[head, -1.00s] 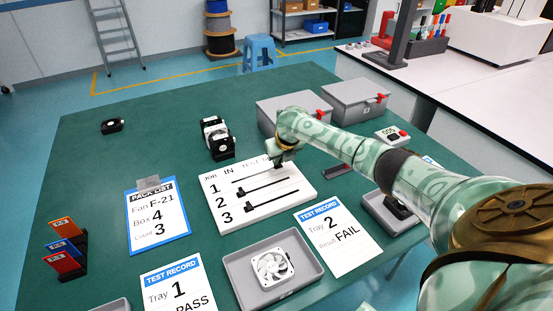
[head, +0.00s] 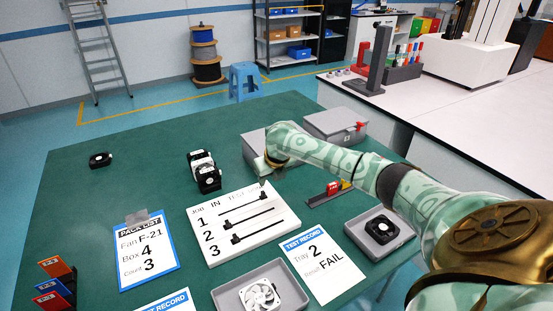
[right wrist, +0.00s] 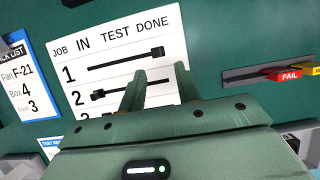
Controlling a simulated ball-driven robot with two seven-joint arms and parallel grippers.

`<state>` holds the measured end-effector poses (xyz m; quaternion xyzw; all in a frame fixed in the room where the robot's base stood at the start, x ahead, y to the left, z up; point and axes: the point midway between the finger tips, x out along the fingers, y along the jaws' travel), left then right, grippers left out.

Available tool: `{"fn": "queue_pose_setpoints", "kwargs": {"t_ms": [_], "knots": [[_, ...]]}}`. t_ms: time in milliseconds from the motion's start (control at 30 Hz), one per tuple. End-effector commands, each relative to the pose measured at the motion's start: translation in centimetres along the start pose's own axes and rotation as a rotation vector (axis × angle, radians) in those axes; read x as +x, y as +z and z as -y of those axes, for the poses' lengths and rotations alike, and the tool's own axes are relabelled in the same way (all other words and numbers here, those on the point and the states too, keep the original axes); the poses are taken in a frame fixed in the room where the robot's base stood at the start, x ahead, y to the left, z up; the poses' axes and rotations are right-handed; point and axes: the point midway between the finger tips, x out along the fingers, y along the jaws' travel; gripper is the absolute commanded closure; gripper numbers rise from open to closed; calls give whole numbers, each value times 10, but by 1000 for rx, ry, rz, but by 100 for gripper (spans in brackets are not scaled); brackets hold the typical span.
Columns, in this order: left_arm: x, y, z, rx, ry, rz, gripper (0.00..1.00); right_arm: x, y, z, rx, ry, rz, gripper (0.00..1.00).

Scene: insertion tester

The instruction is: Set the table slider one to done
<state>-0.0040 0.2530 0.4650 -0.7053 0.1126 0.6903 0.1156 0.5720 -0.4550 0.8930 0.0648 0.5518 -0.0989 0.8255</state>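The white slider board (head: 262,226) lies on the green table, with columns IN, TEST and DONE and rows 1, 2 and 3. In the right wrist view, the black knob of slider one (right wrist: 157,52) is at the right end of its track, below DONE. The knob of slider two (right wrist: 97,95) is at the left end, below IN. The knob of slider three (head: 235,239) is also at its left end. My right gripper (right wrist: 160,70) is open, its fingertips apart and just short of slider one's knob, holding nothing. My left gripper is not in view.
Grey boxes (head: 335,124) stand behind the board. A holder with red and yellow tags (head: 330,192) lies right of it. Test record cards (head: 317,256), fan trays (head: 381,236) and a pack list clipboard (head: 147,257) surround it.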

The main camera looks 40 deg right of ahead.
Motion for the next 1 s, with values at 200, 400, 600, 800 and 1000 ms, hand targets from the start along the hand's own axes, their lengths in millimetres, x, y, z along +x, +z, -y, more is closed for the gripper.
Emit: {"fn": "queue_pose_setpoints", "kwargs": {"t_ms": [200,400,600,800,1000], "knots": [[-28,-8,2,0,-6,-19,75,-58,2,1,-2,-1,2,67],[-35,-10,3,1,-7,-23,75,-79,0,1,0,-1,-1,67],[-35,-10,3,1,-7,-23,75,-81,-1,1,1,-1,-2,67],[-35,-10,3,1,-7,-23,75,-81,-1,1,1,-1,-2,67],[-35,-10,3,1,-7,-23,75,-81,-1,1,1,-1,-2,67]]}}
